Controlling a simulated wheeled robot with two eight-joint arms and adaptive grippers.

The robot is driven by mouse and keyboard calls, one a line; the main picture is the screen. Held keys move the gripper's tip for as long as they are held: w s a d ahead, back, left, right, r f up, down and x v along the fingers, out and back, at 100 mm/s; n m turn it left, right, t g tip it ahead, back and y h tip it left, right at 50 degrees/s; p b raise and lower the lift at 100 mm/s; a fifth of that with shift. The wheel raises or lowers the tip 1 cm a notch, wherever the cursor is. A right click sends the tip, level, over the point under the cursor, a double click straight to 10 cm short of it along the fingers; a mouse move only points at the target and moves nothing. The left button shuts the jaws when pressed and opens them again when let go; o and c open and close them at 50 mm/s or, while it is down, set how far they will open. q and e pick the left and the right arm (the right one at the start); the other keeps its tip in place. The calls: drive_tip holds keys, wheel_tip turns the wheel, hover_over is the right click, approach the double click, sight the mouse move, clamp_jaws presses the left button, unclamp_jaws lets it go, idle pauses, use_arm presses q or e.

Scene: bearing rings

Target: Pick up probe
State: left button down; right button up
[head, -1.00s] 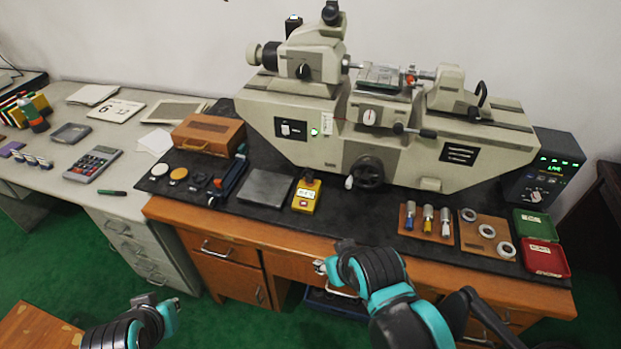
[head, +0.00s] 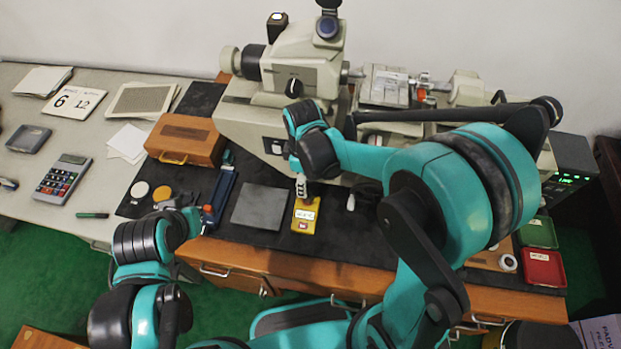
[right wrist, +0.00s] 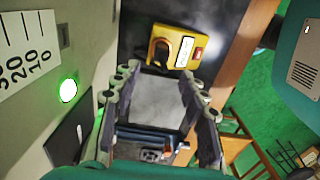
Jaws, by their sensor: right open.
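No part is plainly marked as the probe. A yellow device (head: 304,215) with a white label and a red patch lies on the black mat; the right wrist view shows it (right wrist: 180,47) with a dark, hook-like part at one end.
The large measuring machine (head: 235,112) stands close behind my right arm. The grey plate (head: 261,208), a blue tool (head: 221,188) and a wooden box (head: 187,139) lie left of the device. Red (head: 543,267) and green (head: 538,233) trays lie right.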

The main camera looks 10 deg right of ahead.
sight(308, 195)
drive_tip(key=f, duration=0.2)
drive_tip(key=f+b, duration=0.1)
drive_tip(key=f, duration=0.2)
drive_tip(key=f+b, duration=0.1)
drive_tip(key=f, duration=0.1)
drive_tip(key=shift+s+d+f, duration=0.15)
drive_tip(key=shift+d+f, duration=0.2)
clamp_jaws()
